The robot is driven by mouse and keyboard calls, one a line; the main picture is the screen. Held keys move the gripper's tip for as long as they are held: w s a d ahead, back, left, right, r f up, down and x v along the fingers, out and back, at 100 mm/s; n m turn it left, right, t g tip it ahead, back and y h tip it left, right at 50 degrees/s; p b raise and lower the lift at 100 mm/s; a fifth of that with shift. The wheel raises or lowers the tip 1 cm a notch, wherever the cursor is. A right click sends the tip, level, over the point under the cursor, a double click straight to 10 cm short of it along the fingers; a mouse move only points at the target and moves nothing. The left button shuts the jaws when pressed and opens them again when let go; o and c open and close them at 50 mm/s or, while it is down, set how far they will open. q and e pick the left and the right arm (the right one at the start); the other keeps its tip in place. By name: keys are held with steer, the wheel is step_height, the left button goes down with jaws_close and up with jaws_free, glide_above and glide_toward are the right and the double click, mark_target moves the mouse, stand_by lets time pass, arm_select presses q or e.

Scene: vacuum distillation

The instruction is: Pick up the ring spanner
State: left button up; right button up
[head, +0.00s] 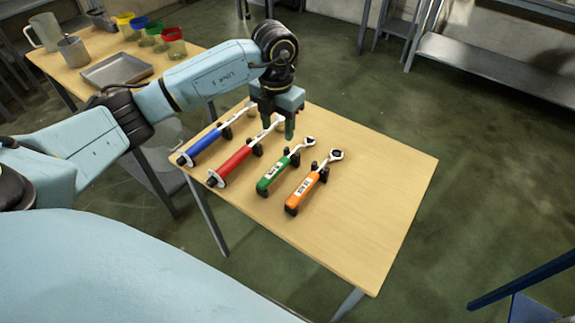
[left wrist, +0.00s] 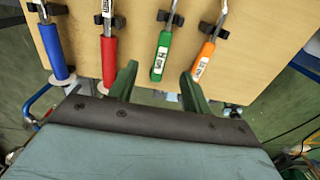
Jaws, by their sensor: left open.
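Several handled tools lie side by side in black holders on a wooden table (head: 385,190). The green-handled tool (head: 276,175) and the orange-handled tool (head: 304,190) have spanner-like heads at their far ends. The orange one's head looks ring-shaped, but I cannot be sure which is the ring spanner. My left gripper (head: 277,122) is open and empty above the table, near the far ends of the red and green tools. In the left wrist view its fingers (left wrist: 160,72) appear either side of the green handle (left wrist: 161,55), apart from it; the orange handle (left wrist: 203,62) lies to the right.
A blue-handled tool (head: 200,146) and a red-handled tool (head: 232,163) lie to the left. The table's right half is clear. A second table behind holds a metal tray (head: 117,70), a metal cup (head: 73,51) and several coloured-rim containers.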

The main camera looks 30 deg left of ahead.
mark_target(281, 163)
arm_select(q)
step_height(281, 163, down, 8)
steer(key=shift+r+b, duration=0.1)
steer(key=shift+b, duration=0.3)
steer(key=shift+f, duration=0.4)
steer(key=f, duration=0.5)
steer(key=shift+d+b, duration=0.4)
steer(key=shift+r, duration=0.1)
arm_select(e)
steer(key=shift+w+d+f, duration=0.35)
steer(key=shift+d+f, duration=0.25)
steer(key=shift+f, duration=0.25)
arm_select(q)
steer(key=shift+c, duration=0.9)
steer(key=c, duration=0.7)
jaws_close()
arm_select(e)
steer(key=shift+w, duration=0.1)
